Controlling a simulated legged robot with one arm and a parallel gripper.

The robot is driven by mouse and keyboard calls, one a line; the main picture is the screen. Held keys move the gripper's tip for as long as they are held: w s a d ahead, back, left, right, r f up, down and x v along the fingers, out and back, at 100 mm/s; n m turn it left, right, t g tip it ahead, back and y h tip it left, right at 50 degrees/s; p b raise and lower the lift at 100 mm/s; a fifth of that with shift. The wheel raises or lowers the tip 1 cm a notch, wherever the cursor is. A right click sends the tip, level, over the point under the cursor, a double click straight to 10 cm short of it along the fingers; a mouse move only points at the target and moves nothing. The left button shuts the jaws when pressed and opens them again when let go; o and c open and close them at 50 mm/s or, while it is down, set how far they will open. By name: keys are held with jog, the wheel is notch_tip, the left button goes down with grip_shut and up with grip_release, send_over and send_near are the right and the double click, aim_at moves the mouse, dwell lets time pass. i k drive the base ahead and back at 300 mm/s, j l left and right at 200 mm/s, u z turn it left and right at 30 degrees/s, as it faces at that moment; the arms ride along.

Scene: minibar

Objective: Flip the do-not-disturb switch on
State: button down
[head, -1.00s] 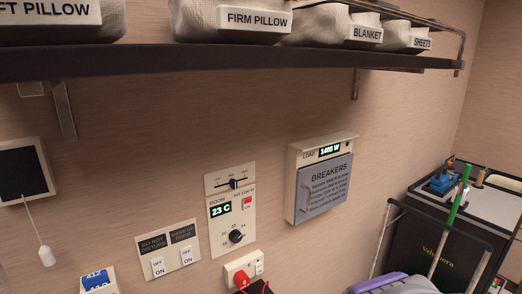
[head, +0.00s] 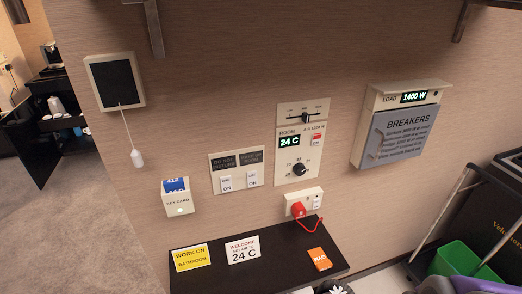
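The do-not-disturb switch (head: 226,183) is the left of two white rockers on a beige wall plate (head: 237,192) in the head view. A dark label (head: 225,163) reading DO NOT DISTURB sits above it, unlit. The rocker has small OFF and ON markings; which way it is pressed is too small to tell. The right rocker (head: 252,179) sits under the label MAKE UP ROOM (head: 250,157).
A key card holder (head: 178,205) is left of the plate, a thermostat (head: 299,155) right, with a red plug (head: 298,210) below. A dark shelf (head: 215,280) with cards juts out underneath. A breaker box (head: 400,130) and cart (head: 500,200) are further right.

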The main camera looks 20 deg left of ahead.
aim_at(226, 184)
jog(key=u, duration=1.25)
